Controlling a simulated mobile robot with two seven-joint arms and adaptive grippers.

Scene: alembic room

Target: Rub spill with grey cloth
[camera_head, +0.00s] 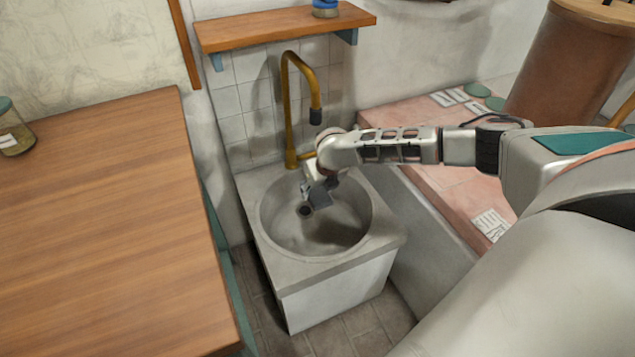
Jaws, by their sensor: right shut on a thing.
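My right gripper (312,188) reaches in from the right and points down over the stone sink (268,246). It is shut on a small dark grey piece that looks like the grey cloth (321,198). The cloth hangs at the fingertips, over the round basin (335,238), near the dark drain hole (305,211). I cannot tell whether the cloth touches the basin. A spill cannot be made out clearly; the basin floor shows only darker grey patches. My left gripper is out of view.
A brass tap (287,110) rises behind the basin, close to my right wrist. A wooden counter (110,230) with a jar (14,132) stands at the left. A pink-tiled surface (430,172) lies at the right. A wooden shelf (285,28) is above.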

